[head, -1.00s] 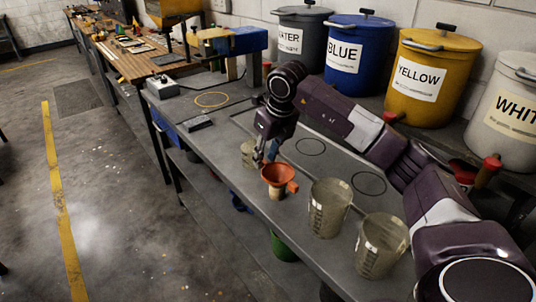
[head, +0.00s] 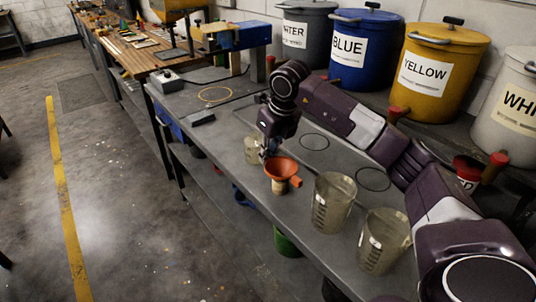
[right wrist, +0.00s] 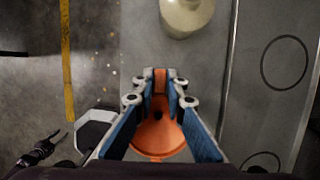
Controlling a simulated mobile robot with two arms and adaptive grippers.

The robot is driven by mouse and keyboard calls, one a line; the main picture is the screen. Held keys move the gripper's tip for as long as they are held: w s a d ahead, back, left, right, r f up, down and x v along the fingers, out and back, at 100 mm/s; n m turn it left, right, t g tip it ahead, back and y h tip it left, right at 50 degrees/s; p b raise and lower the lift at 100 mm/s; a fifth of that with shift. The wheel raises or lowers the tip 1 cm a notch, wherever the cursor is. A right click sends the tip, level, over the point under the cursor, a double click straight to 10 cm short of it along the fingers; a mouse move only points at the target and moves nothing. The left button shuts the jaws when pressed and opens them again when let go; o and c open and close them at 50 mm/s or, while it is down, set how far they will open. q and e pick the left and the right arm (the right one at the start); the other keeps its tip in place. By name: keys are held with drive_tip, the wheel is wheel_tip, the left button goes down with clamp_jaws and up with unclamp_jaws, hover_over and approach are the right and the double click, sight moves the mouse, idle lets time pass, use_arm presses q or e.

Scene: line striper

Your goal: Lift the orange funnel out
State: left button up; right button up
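The orange funnel (head: 283,167) sits upright in a small tan vessel (head: 279,187) near the front edge of the grey bench. Its side tab points right in the head view. My right gripper (head: 267,154) is just behind and left of the funnel there, fingers pointing down. In the right wrist view, the funnel (right wrist: 158,140) shows between the blue-padded fingers, with a gap between the pads. I cannot tell whether a finger touches it.
Two clear measuring beakers (head: 332,201) (head: 381,240) stand right of the funnel. Another small clear cup (head: 252,149) is behind my right gripper. Labelled blue (head: 362,50) and yellow (head: 440,70) buckets line the wall. The bench's left part has free room.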

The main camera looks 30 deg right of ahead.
drive_tip(key=shift+r, duration=0.1)
clamp_jaws()
drive_tip(key=shift+r+p, duration=2.25)
drive_tip(key=shift+r, duration=0.7)
drive_tip(key=shift+r+p, duration=0.4)
drive_tip(key=shift+r, duration=0.05)
